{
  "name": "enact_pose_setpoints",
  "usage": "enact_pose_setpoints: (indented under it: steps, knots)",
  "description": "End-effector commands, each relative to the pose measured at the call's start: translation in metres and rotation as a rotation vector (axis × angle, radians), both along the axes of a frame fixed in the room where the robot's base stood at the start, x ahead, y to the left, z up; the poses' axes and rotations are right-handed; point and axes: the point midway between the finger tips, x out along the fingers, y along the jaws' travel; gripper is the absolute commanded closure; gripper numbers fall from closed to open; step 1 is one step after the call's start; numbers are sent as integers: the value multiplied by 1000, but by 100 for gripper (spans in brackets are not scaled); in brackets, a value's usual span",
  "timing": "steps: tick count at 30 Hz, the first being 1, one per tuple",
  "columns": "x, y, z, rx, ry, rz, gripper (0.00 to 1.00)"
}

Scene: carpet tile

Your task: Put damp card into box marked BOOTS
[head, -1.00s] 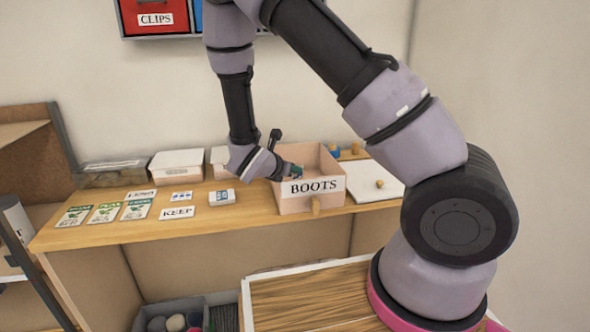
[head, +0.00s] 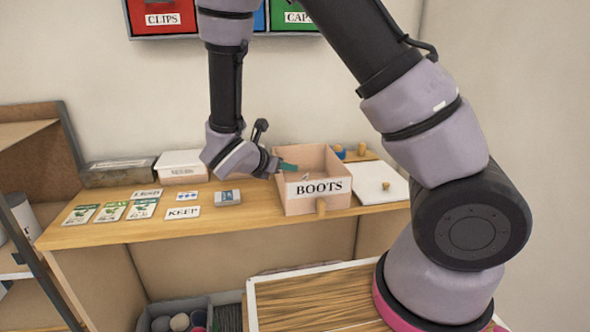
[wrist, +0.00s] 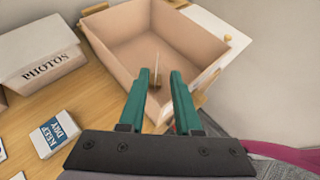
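The pink-beige box marked BOOTS (head: 341,205) stands on the wooden counter; its open inside fills the upper middle of the wrist view (wrist: 122,80). My gripper (head: 293,168) is at the box's left rim in the head view. In the wrist view its teal fingers (wrist: 160,74) are spread apart over the box. A thin pale card (wrist: 155,68) shows nearly edge-on just beyond and between the fingertips, apart from both. It also shows as a small pale sliver in the head view (head: 306,177). I cannot tell whether it rests on the box floor.
A KEEP DRY packet (wrist: 55,133) lies left of the box. A PHOTOS box (wrist: 40,55), a KEEP label (head: 183,212) and several seed packets (head: 112,210) are further left. A white board (head: 370,182) with a knob lies right. CLIPS drawer (head: 162,16) hangs above.

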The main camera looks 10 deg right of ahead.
Motion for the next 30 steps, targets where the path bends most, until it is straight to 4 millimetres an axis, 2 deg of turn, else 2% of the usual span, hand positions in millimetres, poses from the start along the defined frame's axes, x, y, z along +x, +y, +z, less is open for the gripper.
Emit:
enact_pose_setpoints:
  steps: [3, 9, 11, 14, 19, 24, 30]
  knots:
    - [-10, 12, 9, 2, -3, 0, 68]
    - [-18, 19, 15, 1, -3, -1, 68]
    - [-19, 17, 17, 8, -4, -11, 68]
    - [-20, 4, 26, 68, -18, -88, 68]
    - [-36, -47, 62, 349, -94, -443, 68]
    - [-69, -94, 103, 716, -221, -902, 68]
    - [-108, -120, 153, 1150, -400, -1394, 68]
